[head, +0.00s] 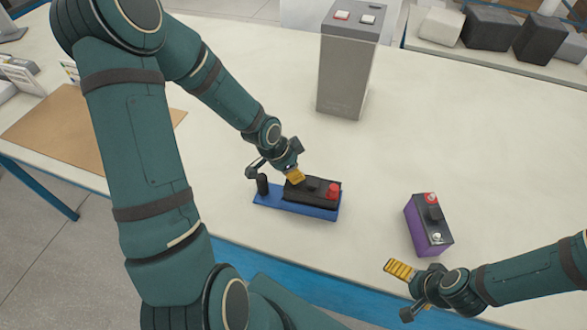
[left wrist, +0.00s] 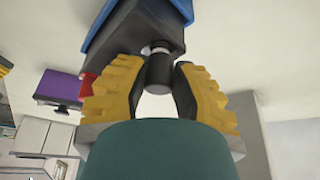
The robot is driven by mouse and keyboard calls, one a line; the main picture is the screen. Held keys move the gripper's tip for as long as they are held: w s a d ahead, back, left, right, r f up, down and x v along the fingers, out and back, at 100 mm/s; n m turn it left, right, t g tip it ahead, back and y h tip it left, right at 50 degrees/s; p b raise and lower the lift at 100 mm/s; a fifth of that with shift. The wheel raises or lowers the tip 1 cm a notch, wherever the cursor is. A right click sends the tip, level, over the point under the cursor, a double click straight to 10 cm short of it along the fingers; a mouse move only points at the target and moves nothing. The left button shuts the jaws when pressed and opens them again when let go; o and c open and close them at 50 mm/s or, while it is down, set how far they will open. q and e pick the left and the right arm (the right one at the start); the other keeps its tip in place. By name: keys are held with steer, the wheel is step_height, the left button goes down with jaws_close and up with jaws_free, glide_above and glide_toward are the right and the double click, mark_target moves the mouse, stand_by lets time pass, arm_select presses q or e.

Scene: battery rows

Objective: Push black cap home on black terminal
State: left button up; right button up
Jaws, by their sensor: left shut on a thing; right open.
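My left gripper (head: 294,176) is over the battery's left end. In the left wrist view, its yellow fingers (left wrist: 158,88) are shut on the black cap (left wrist: 159,71). The cap is in line with the silver black terminal (left wrist: 155,48), part of which shows between cap and battery. I cannot tell how far the cap is on. My right gripper (head: 397,268) is open and empty at the front right.
A purple battery (head: 422,232) with a red cap and a bare silver terminal stands at the right, near my right gripper. A tall grey box (head: 345,75) stands behind. The table between is clear.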

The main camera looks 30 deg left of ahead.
arm_select(q)
steer(key=shift+f+b, duration=0.35)
steer(key=shift+f, duration=0.15)
steer(key=shift+c, duration=0.2)
arm_select(e)
steer(key=shift+f, duration=0.35)
arm_select(q)
steer(key=o, duration=1.4)
arm_select(e)
steer(key=shift+f, duration=0.1)
arm_select(q)
steer(key=shift+r+p, duration=3.2)
steer(key=shift+r, duration=0.35)
arm_select(e)
steer(key=shift+d+r, duration=0.15)
steer(key=shift+r, duration=3.35)
